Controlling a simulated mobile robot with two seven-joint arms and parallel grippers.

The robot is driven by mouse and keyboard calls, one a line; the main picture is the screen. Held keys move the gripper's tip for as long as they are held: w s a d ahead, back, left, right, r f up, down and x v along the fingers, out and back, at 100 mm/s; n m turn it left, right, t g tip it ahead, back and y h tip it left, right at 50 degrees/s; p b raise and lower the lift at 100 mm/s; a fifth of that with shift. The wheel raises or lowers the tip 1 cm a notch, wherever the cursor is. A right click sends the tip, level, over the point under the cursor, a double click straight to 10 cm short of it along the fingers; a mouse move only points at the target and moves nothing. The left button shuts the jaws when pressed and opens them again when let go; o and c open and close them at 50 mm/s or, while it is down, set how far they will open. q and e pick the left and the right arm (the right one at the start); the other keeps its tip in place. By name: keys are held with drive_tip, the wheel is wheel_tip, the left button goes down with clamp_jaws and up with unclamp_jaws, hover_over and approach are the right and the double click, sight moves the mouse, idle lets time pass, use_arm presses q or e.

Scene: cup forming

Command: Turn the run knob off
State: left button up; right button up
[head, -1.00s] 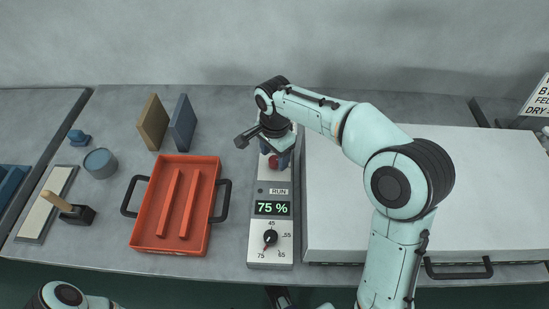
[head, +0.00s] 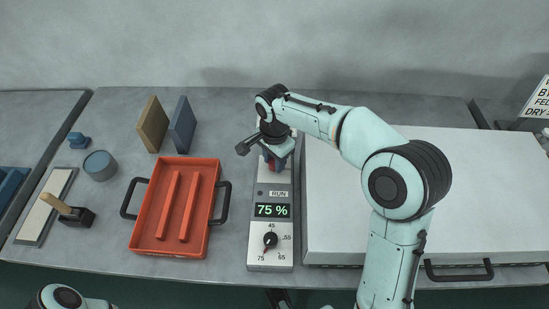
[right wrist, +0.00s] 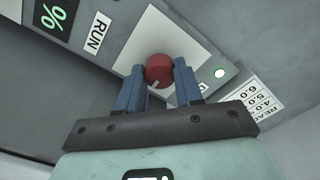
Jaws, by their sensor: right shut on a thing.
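The run knob is a red round knob (right wrist: 159,70) on a pale plate of the control panel, with a light mark on its face. In the right wrist view my right gripper (right wrist: 160,72) has its two blue fingers on either side of the knob, shut on it. In the head view the right gripper (head: 274,162) is over the upper part of the control panel (head: 284,226), and the knob there is mostly hidden behind it. The RUN label and a green 75 % display (head: 271,210) sit below. A green-white lamp (right wrist: 220,73) is lit beside the knob. My left gripper is out of view.
A black dial (head: 270,240) is lower on the panel. A red tray (head: 143,240) with black handles stands left of the panel. A large white box (head: 440,220) is close on the right. Two upright boards (head: 183,123) stand behind the tray.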

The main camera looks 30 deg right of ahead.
drive_tip(key=shift+n, duration=0.3)
drive_tip(key=shift+r+n+p, duration=0.1)
drive_tip(key=shift+n+p, duration=0.5)
drive_tip(key=shift+n, duration=0.4)
drive_tip(key=n+p, duration=0.2)
drive_tip(key=n, duration=0.4)
drive_tip(key=n+p, duration=0.1)
drive_tip(key=n, duration=0.3)
drive_tip(key=shift+n+p, duration=0.3)
drive_tip(key=shift+n, duration=0.1)
drive_tip(key=shift+n+p, duration=0.5)
drive_tip(key=shift+n, duration=1.8)
drive_tip(key=o, duration=1)
drive_tip(key=shift+o, duration=0.2)
